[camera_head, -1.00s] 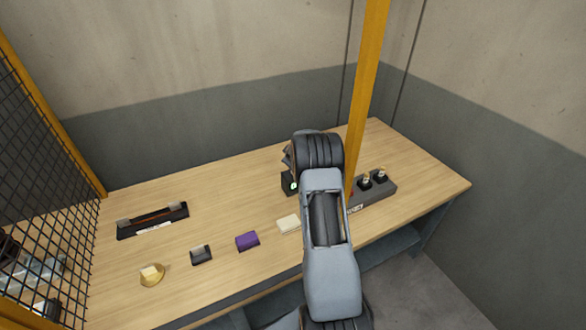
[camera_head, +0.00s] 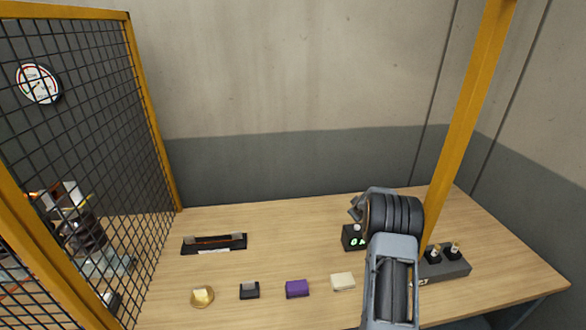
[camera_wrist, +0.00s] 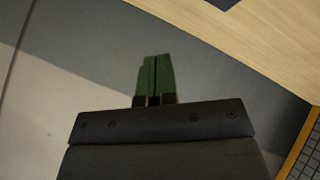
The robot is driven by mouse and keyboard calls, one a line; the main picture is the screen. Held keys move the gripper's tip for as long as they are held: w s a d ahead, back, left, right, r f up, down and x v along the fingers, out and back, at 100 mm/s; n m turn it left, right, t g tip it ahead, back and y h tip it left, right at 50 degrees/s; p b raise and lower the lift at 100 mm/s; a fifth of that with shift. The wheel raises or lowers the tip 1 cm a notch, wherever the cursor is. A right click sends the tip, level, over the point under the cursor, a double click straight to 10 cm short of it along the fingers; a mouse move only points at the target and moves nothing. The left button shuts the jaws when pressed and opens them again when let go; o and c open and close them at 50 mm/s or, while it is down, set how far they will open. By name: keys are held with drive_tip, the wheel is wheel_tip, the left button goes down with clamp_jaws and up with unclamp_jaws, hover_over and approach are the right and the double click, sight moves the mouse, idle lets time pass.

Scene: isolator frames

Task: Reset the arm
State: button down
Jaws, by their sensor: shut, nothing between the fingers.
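My gripper (camera_wrist: 156,78) shows in the wrist view with its two green fingers pressed together and nothing between them. Below and beyond the fingers is grey floor, with the wooden table's edge at upper right. In the head view my arm rises in front of the table (camera_head: 300,218) at right of centre. The gripper itself is hidden or cannot be made out there.
On the table are a black tray (camera_head: 190,247), a gold item (camera_head: 202,297), a black block (camera_head: 249,291), a purple block (camera_head: 297,289), a cream block (camera_head: 343,282), a black device with a green display (camera_head: 352,240) and a grey socket box (camera_head: 455,269). A yellow post (camera_head: 465,110) and mesh fence (camera_head: 90,130) stand close.

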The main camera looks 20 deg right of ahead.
drive_tip(key=shift+a+f+m, duration=0.1)
drive_tip(key=shift+m, duration=0.3)
drive_tip(key=s+a+f+m+g+y, duration=0.2)
drive_tip(key=s+a+f+m, duration=0.1)
drive_tip(key=s+a+f, duration=0.15)
drive_tip(key=s+a+r+g+y, duration=0.1)
drive_tip(key=s+a+r, duration=1)
drive_tip(key=s+a, duration=0.2)
drive_tip(key=s+a+r+y, duration=0.1)
drive_tip(key=s+a+r, duration=1.1)
drive_tip(key=s, duration=0.4)
drive_tip(key=shift+s+a+r+g, duration=0.2)
drive_tip(key=shift+s+a+g, duration=0.2)
drive_tip(key=shift+a, duration=0.25)
